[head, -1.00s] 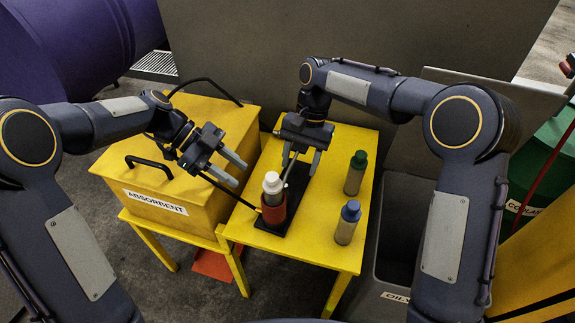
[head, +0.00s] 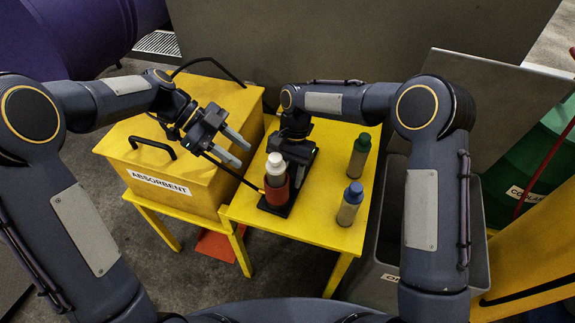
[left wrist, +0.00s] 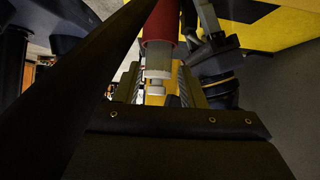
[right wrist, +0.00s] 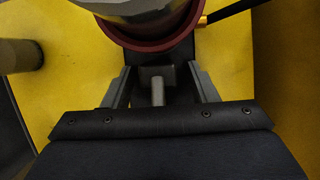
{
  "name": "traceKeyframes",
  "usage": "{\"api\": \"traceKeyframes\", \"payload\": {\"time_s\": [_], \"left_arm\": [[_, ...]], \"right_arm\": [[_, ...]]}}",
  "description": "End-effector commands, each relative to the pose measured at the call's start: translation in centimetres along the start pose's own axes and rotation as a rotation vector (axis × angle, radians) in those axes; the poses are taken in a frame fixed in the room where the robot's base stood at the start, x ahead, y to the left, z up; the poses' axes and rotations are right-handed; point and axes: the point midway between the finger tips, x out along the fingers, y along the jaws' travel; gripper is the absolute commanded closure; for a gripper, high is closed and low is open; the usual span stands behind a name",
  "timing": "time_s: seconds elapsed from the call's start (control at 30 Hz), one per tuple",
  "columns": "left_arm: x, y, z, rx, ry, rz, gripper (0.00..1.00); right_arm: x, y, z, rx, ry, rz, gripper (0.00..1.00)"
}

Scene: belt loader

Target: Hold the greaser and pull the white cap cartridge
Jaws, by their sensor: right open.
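The greaser (head: 276,191) stands upright on a black base on the yellow table, its red barrel holding a white cap cartridge (head: 275,162). Its black hose runs up to the left. My left gripper (head: 236,151) is open and empty, left of the cap and apart from it. In the left wrist view, the white cap (left wrist: 157,74) lines up beyond the open fingers. My right gripper (right wrist: 160,82) is open, low behind the greaser, its fingertips mostly hidden in the head view. In the right wrist view, a grey rod shows between its fingers, and the red rim (right wrist: 150,45) is just beyond.
A green-capped bottle (head: 359,157) and a blue-capped bottle (head: 349,205) stand on the table's right side. A yellow ABSORBENT box (head: 165,165) stands to the left. A grey bin (head: 375,275) is right of the table. The table's front strip (head: 300,240) is clear.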

Motion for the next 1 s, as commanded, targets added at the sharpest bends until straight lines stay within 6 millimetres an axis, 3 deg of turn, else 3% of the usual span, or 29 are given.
{"api": "traceKeyframes", "payload": {"time_s": [0.23, 0.6, 0.77, 0.83, 0.87, 1.0], "left_arm": [[0.0, 0.0, 0.0, 0.0, 0.0, 0.0, 0.64], [0.0, 0.0, 0.0, 0.0, 0.0, 0.0, 0.64], [0.0, 0.0, 0.0, 0.0, 0.0, 0.0, 0.64], [0.1, 0.1, -0.1, 0.002, -0.001, 0.004, 0.55], [0.1, 0.2, -0.2, 0.006, -0.004, 0.012, 0.55], [1.4, 1.9, -2.0, 0.062, -0.046, 0.128, 0.55]], "right_arm": [[0.1, 0.0, 0.0, 0.0, 0.0, 0.0, 0.5], [0.0, 0.0, 0.0, 0.0, 0.0, 0.0, 0.98], [0.0, 0.0, 0.0, 0.0, 0.0, 0.0, 1.0], [0.0, 0.0, 0.0, 0.0, 0.0, 0.0, 1.0], [0.0, 0.0, 0.0, 0.0, 0.0, 0.0, 1.0], [0.0, 0.0, 0.0, 0.0, 0.0, 0.0, 1.0]]}}
